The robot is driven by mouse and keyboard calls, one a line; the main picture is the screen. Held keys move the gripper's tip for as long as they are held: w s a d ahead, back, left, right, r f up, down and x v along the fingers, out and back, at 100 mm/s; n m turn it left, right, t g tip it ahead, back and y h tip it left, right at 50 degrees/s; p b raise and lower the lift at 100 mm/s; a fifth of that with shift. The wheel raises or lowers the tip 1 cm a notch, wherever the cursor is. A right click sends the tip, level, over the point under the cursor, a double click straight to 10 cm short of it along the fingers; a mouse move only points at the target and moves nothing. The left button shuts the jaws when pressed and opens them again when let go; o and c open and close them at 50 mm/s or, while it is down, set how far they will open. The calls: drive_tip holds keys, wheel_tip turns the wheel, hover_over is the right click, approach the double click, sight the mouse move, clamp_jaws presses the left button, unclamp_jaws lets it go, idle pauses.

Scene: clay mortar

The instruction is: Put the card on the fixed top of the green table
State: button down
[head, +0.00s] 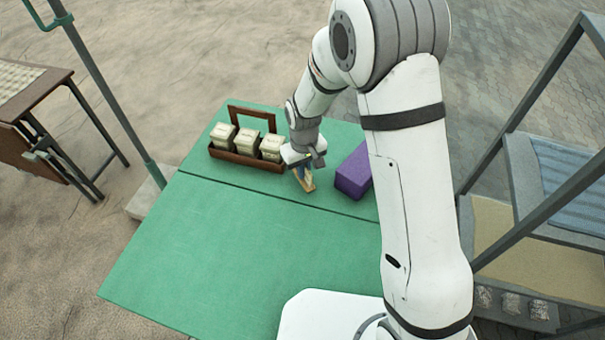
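The green table (240,255) has a seam across it. The far section (336,135) lies beyond the seam, and a larger section lies on the near side. My gripper (304,174) points down over the far section, between the caddy and the purple block. A small flat tan piece (307,184), possibly the card, shows at the fingertips, tilted. I cannot tell whether it is gripped or touches the table. The fingers are too small and partly hidden to show whether they are open or shut.
A brown caddy (225,156) with several cream tins stands left of my gripper. A purple block (354,173) stands to its right. The near green section looks clear. A green pole (110,95) stands at left, a brown table (30,90) beyond it, and a grey-framed rack (515,180) at right.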

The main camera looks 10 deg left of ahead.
drive_tip(key=shift+f, duration=1.35)
drive_tip(key=shift+f, duration=0.15)
drive_tip(key=c, duration=1.6)
unclamp_jaws()
